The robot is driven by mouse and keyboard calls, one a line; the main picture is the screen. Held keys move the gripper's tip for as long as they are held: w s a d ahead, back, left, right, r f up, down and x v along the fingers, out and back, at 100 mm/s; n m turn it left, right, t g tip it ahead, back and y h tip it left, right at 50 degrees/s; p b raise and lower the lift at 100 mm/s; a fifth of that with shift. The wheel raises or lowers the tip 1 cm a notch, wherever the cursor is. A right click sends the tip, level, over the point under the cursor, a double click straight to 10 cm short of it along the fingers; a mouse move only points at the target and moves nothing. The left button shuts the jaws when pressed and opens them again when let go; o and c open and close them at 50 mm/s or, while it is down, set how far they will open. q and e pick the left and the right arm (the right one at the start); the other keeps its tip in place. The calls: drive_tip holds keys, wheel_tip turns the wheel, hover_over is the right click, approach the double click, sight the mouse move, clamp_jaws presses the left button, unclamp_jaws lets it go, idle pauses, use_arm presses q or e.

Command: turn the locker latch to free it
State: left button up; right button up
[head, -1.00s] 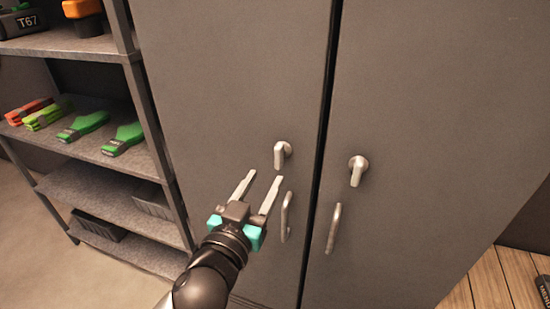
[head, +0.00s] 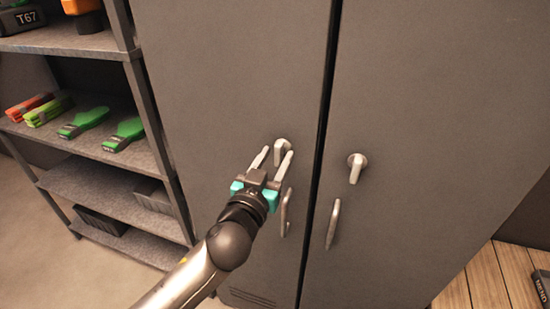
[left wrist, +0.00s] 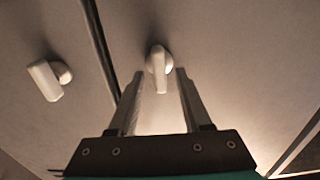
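The grey locker has two doors, each with a silver turn latch above a bar handle. The left door's latch (head: 281,146) has its lever hanging down. My left gripper (head: 278,155) is open at this latch, with one finger on each side of the lever. In the left wrist view, the latch (left wrist: 159,72) sits between the tips of the open gripper (left wrist: 158,76), with gaps beside it; contact is not visible. The right door's latch (head: 356,168) also points down and shows in the left wrist view (left wrist: 48,79). My right gripper is out of view.
The left door's bar handle (head: 286,212) is just below my left gripper. The right door's bar handle (head: 333,224) is across the door gap. A shelf unit (head: 160,150) with green tools (head: 84,122) stands to the left. The right door's front is clear.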

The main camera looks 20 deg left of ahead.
use_arm(q)
clamp_jaws()
idle(0.3)
drive_tip(key=shift+m, duration=0.3)
drive_tip(key=m+p, duration=0.1)
drive_tip(key=m, duration=0.2)
drive_tip(key=shift+d+m+p, duration=0.1)
drive_tip(key=shift+m+p, duration=0.25)
drive_tip(key=shift+m, duration=0.05)
drive_tip(key=m+p, duration=0.1)
drive_tip(key=m, duration=0.3)
drive_tip(key=shift+d, duration=0.1)
drive_tip(key=m+p, duration=0.1)
drive_tip(key=m, duration=0.4)
drive_tip(key=shift+f+p, duration=0.15)
drive_tip(key=shift+p, duration=0.2)
drive_tip(key=shift+d+f+m+p, duration=0.15)
drive_tip(key=shift+m+p, duration=0.35)
drive_tip(key=shift+m, duration=1.7)
